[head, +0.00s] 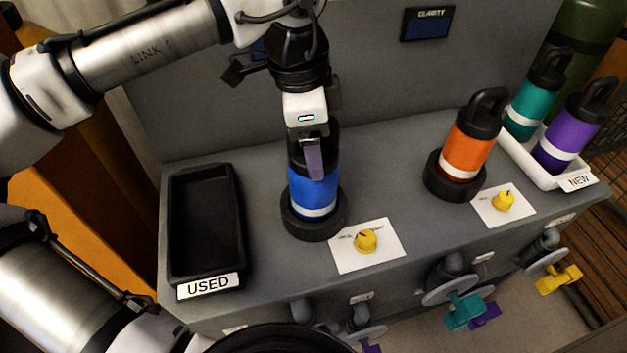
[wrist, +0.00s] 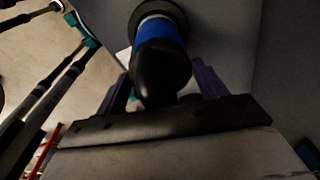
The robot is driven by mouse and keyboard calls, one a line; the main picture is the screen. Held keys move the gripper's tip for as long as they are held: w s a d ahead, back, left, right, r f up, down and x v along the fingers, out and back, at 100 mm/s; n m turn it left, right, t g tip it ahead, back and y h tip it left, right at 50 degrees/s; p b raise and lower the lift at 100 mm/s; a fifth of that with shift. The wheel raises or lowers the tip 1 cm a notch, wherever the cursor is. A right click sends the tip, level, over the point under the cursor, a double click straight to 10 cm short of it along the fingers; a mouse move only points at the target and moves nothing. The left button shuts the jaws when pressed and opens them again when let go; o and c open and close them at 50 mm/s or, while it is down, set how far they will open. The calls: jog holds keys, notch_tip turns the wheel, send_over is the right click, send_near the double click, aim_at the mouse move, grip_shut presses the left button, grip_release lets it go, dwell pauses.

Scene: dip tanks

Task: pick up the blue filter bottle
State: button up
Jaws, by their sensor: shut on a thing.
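The blue filter bottle (head: 313,190) has a black top and a white band. It stands upright in a round black socket (head: 314,225) on the grey bench. My gripper (head: 313,160) is above it, pointing down, with its fingers at the bottle's black top. It is shut on that top. In the wrist view the blue bottle (wrist: 161,32) shows between the two fingers of my gripper (wrist: 165,85). The fingers hide part of the top.
An empty black tray (head: 240,225) labelled USED is at the left. An orange bottle (head: 470,140) stands in a socket at the right. A white NEW tray (head: 540,172) holds a teal bottle (head: 534,104) and a purple bottle (head: 568,135). Yellow knobs (head: 365,241) and valves line the front.

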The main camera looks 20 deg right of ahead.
jog(key=shift+c, duration=1.1)
jog(key=shift+r, duration=0.2)
